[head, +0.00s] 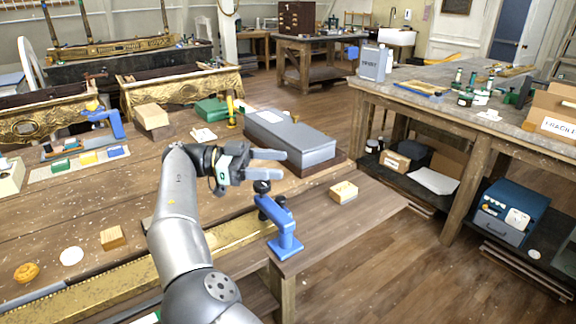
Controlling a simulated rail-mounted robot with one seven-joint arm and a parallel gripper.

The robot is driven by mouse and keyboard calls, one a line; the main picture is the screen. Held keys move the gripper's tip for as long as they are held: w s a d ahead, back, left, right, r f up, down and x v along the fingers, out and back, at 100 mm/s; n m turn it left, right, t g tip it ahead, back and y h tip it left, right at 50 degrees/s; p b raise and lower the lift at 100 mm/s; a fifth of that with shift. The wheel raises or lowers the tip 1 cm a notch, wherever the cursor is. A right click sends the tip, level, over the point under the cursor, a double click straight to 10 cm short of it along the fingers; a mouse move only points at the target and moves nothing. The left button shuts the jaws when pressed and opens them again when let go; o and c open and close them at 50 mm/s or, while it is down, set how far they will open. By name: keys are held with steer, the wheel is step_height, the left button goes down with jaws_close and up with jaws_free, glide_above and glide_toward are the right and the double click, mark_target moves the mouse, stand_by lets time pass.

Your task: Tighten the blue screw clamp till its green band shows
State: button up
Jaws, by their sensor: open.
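A blue screw clamp (285,243) stands at the near edge of the wooden bench, by the right end of a gilt strip (236,238). Its black knob (262,187) is at its upper left. I cannot make out a green band on it at this size. My gripper (283,163) is open and empty, with its fingers pointing right, just above the knob in the picture. I cannot tell whether it touches the knob. A second blue clamp-like tool (108,120) stands further back at the left.
A long grey box (290,138) lies behind my gripper. A small wooden block (343,192) sits right of the clamp. Another block (112,237) and a white disc (71,256) lie at the left. The bench right of the clamp is mostly clear.

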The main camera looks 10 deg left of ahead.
steer(key=s+d+r+b, duration=0.3)
steer(key=s+d+r, duration=0.3)
steer(key=s, duration=0.4)
steer(key=shift+r, duration=0.5)
steer(key=shift+w, duration=0.1)
